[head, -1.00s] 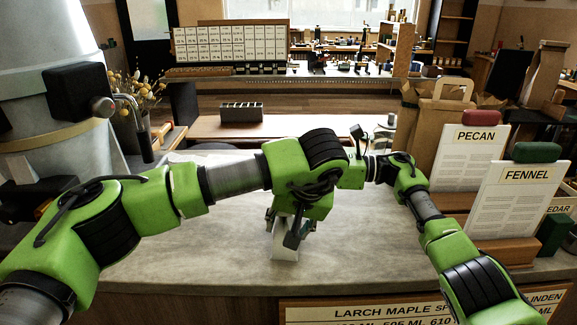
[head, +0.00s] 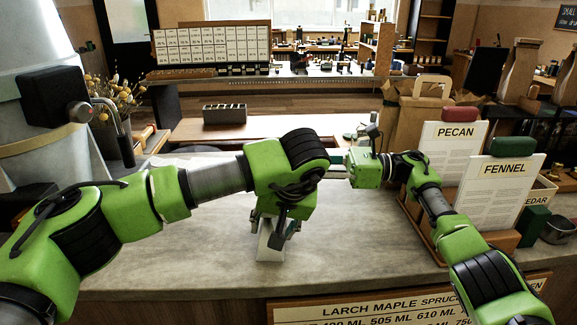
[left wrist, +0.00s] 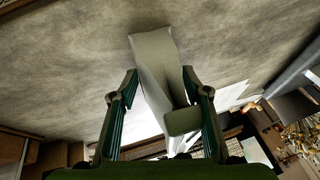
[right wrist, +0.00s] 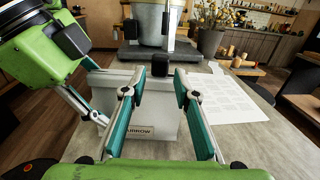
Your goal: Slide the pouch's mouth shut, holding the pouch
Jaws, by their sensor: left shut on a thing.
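The pouch is pale grey-white and stands on the counter, seen narrow side on in the head view (head: 271,246). My left gripper (left wrist: 162,85) is shut on it; the pouch (left wrist: 154,60) passes between its fingers in the left wrist view. In the right wrist view the pouch (right wrist: 155,120) is broadside, with a label partly reading "ARROW". A dark block (right wrist: 160,65) sits at its top edge. My right gripper (right wrist: 153,92) is open, its teal fingers apart with nothing clasped. In the head view its fingertips are mostly hidden behind my left arm.
Cards reading PECAN (head: 450,155) and FENNEL (head: 498,200) stand at the right of the counter, by a brown paper bag (head: 412,115). A white sheet (right wrist: 222,100) lies on the counter. A large metal vessel (head: 38,80) is at the left.

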